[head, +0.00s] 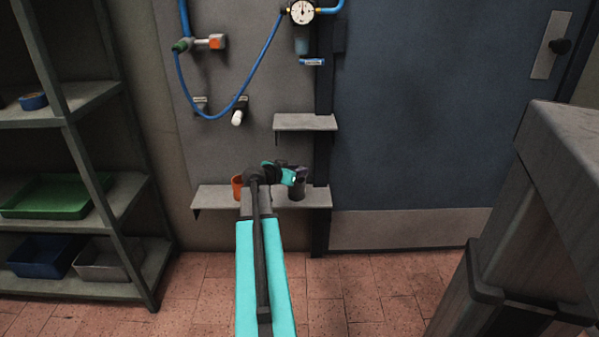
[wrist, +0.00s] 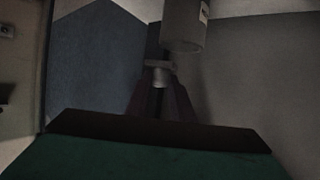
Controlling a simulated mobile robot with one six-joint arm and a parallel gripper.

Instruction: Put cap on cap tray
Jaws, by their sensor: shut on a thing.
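My gripper (wrist: 160,92) shows in the wrist view with its dark fingers shut on a small light grey piece (wrist: 160,76), which looks like the cap. In the head view, my gripper (head: 298,176) is over the right part of the lower wall shelf (head: 215,199), and the held piece is too small to make out. A grey cylinder (wrist: 183,28) with a pale label is close beyond the held piece in the wrist view. I cannot tell whether they touch. No tray marked for caps can be told apart; a small upper shelf (head: 305,123) looks empty.
An orange cup (head: 237,188) and a dark cup (head: 297,189) stand on the lower shelf, partly behind my arm. A blue hose (head: 205,115) and a gauge (head: 301,12) hang above. A rack with a green tray (head: 55,198) is at left, a grey block (head: 570,140) at right.

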